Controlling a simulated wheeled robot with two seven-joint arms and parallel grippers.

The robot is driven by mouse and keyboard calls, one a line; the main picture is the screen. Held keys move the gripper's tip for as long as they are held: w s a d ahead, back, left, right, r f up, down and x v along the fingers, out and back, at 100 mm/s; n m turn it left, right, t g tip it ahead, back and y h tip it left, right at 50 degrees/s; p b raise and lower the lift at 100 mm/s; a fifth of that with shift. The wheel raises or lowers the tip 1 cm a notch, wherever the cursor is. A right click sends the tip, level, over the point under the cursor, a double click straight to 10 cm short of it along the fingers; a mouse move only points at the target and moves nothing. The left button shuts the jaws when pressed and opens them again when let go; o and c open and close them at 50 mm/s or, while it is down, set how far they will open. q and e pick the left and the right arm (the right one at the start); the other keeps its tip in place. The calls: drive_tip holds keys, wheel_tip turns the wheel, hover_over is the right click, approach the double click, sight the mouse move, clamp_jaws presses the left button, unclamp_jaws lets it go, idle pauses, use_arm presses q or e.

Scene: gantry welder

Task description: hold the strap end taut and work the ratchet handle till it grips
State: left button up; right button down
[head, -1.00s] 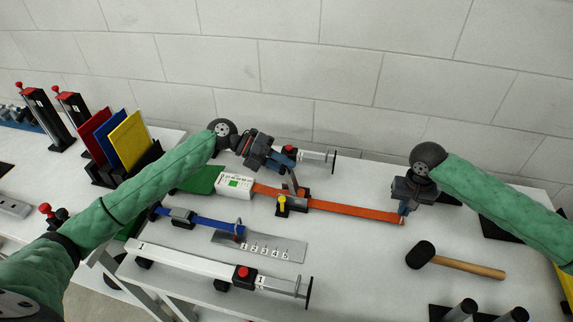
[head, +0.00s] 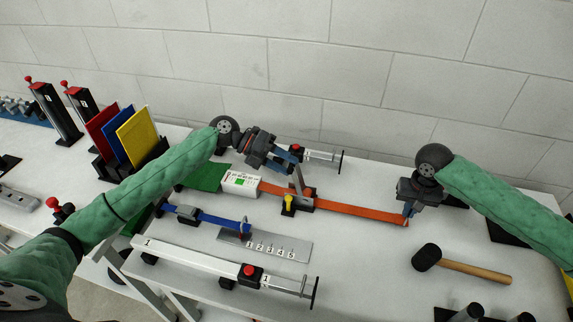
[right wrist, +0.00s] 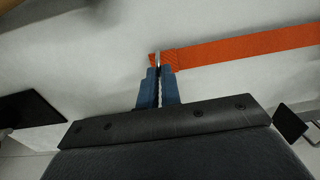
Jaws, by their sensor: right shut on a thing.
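The orange strap (head: 358,211) runs across the table to the ratchet (head: 303,201), which has a yellow part on its near side. The grey ratchet handle (head: 298,180) stands up from it. My left gripper (head: 295,158) is at the top of the handle; whether its jaws are open or shut is unclear. My right gripper (head: 408,218) is shut on the strap's right end; the right wrist view shows its blue fingers (right wrist: 158,80) pinching the strap (right wrist: 235,48). The strap looks straight between ratchet and gripper.
A white box with a green label (head: 241,183) sits left of the ratchet. A blue strap (head: 219,221) and numbered metal plate (head: 285,246) lie nearer. A white clamp bar (head: 200,260) lies in front, a mallet (head: 470,267) at right. A white wall stands behind.

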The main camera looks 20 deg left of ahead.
use_arm(q)
drive_tip(key=v, duration=1.1)
drive_tip(key=shift+a, duration=0.25)
use_arm(e)
drive_tip(key=shift+f, duration=0.1)
drive_tip(key=c, duration=1.1)
unclamp_jaws()
use_arm(q)
drive_tip(key=shift+d, duration=0.1)
use_arm(e)
drive_tip(key=shift+r, duration=0.2)
wheel_tip(320, 180, up, 6)
drive_tip(key=shift+r+b, duration=0.2)
drive_tip(key=shift+b, duration=0.8)
use_arm(q)
drive_tip(key=shift+f, duration=1.1)
use_arm(e)
drive_tip(key=shift+r, duration=0.55)
